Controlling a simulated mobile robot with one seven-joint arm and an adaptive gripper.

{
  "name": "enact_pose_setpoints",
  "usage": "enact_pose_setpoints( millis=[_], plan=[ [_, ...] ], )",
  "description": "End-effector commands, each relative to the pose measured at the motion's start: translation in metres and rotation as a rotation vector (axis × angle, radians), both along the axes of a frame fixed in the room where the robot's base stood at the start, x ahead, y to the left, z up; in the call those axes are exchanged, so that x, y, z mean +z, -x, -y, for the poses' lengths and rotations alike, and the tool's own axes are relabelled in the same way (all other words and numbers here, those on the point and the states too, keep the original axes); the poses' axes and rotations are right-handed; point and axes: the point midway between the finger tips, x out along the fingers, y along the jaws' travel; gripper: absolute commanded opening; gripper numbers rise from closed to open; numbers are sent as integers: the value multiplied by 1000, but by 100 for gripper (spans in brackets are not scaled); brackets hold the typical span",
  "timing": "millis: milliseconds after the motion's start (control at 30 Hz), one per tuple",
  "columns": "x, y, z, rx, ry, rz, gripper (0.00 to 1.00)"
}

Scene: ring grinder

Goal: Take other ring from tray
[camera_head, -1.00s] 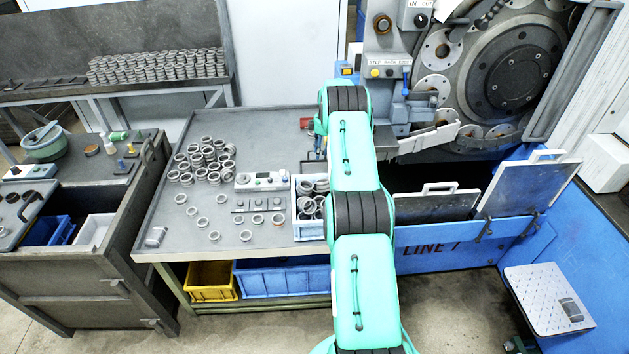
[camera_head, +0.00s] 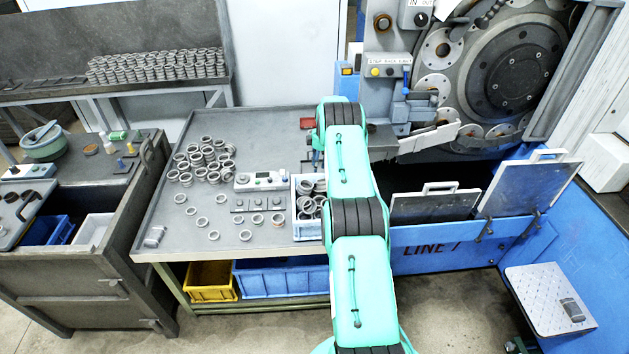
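The tray (camera_head: 309,231) is a white box at the right front of the grey work table, with several grey metal rings (camera_head: 307,207) piled in it. My arm covers its right side, so part of the tray and its contents are hidden. My teal arm rises from the bottom middle, past the tray, and bends near the back of the table.
Several loose rings (camera_head: 207,154) lie on the table (camera_head: 262,128) left of the tray. A small control box (camera_head: 260,181) stands beside the tray. The grinder (camera_head: 500,80) with its large disc is at the back right. The table's back middle is mostly clear.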

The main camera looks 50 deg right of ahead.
Motion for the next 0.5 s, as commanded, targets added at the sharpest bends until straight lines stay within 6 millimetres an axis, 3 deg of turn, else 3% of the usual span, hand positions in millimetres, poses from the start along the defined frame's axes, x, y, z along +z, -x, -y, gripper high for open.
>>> enact_pose_setpoints(
  millis=[267, 500],
  plan=[
    [-2, 0, 0, 0, 0, 0, 32],
    [-21, -1, -1, 0, -1, -1, 32]
  ],
)
